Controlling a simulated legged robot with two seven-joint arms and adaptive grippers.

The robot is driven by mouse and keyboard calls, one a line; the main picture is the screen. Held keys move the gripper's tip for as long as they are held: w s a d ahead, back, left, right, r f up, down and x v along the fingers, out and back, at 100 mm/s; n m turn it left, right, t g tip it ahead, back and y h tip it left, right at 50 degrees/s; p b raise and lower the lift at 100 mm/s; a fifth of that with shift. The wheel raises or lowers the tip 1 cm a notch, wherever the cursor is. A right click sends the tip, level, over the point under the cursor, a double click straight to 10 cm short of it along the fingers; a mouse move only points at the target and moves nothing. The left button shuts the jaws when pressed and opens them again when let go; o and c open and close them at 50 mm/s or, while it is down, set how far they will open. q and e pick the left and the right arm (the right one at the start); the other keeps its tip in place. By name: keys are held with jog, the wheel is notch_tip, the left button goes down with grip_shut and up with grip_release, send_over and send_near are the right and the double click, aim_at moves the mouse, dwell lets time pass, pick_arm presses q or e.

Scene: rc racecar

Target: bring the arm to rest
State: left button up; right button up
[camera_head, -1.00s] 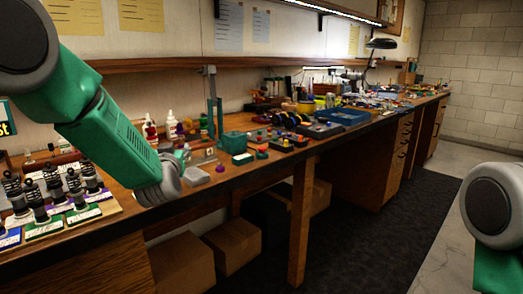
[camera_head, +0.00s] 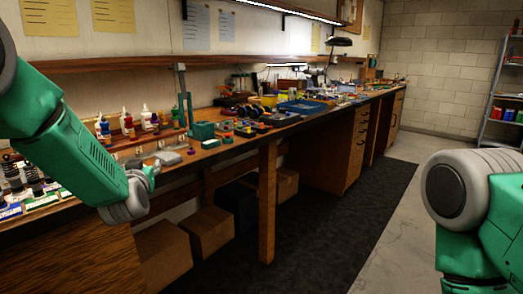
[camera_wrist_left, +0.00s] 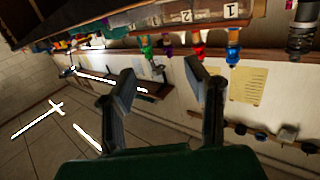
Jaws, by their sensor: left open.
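My left arm (camera_head: 75,150) is green with grey joints and comes in from the left in the head view. It reaches down over the front edge of the wooden workbench (camera_head: 218,163). The left gripper is mostly hidden behind its wrist there. In the left wrist view, the left gripper (camera_wrist_left: 160,84) shows two dark fingers spread apart with nothing between them. That view is tilted, with the bench along the top. Part of my right arm (camera_head: 462,205) shows at the right edge, over the floor; its gripper is out of view.
Small bottles (camera_head: 127,123), a green vise (camera_head: 203,131) and a blue tray (camera_head: 302,107) crowd the bench. Cardboard boxes (camera_head: 205,228) stand underneath. A dark mat (camera_head: 330,225) covers the clear floor in front. A metal shelf (camera_head: 501,95) stands at the far right.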

pick_arm(q)
jog(key=s+d+f+m+g+h, duration=0.1)
jog(key=s+f+g, duration=0.2)
jog(key=s+f, duration=0.8)
jog(key=s+d+f+m+g+h, duration=0.15)
jog(key=s+f+g, duration=0.25)
jog(key=s+f, duration=0.75)
jog(key=s+f+g+h, duration=0.1)
jog(key=s+f+g, duration=0.3)
jog(key=s, duration=1)
jog(key=s+f+g, duration=0.4)
jog(key=s+f, duration=0.6)
jog(key=s, duration=0.4)
jog(key=shift+s+d+m+g+h, duration=0.15)
jog(key=shift+d+m+g+h, duration=0.2)
jog(key=shift+g, duration=0.05)
jog(key=shift+f, duration=0.1)
jog(key=shift+c, duration=1.1)
